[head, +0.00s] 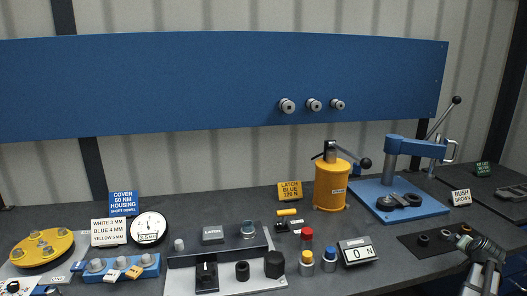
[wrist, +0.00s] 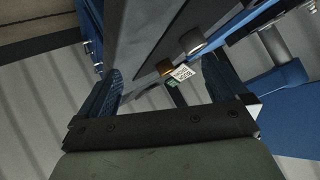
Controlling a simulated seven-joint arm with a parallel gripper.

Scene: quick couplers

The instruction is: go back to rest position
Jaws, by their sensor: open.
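My gripper (wrist: 162,88) shows in the wrist view with its two dark, ridged fingers spread apart. Nothing is held between them; the scene beyond is seen at a tilt through the gap. In the head view a grey jointed part of my arm (head: 481,262) stands at the lower right edge, over the front right of the bench. I cannot make out the fingers clearly there.
The dark bench (head: 375,240) carries a yellow cylinder press (head: 331,188), a blue lever press (head: 398,205), a black mat (head: 425,246), a grey fixture plate (head: 237,284) and a yellow disc (head: 41,248). A blue wall panel (head: 200,85) with several round couplers hangs behind.

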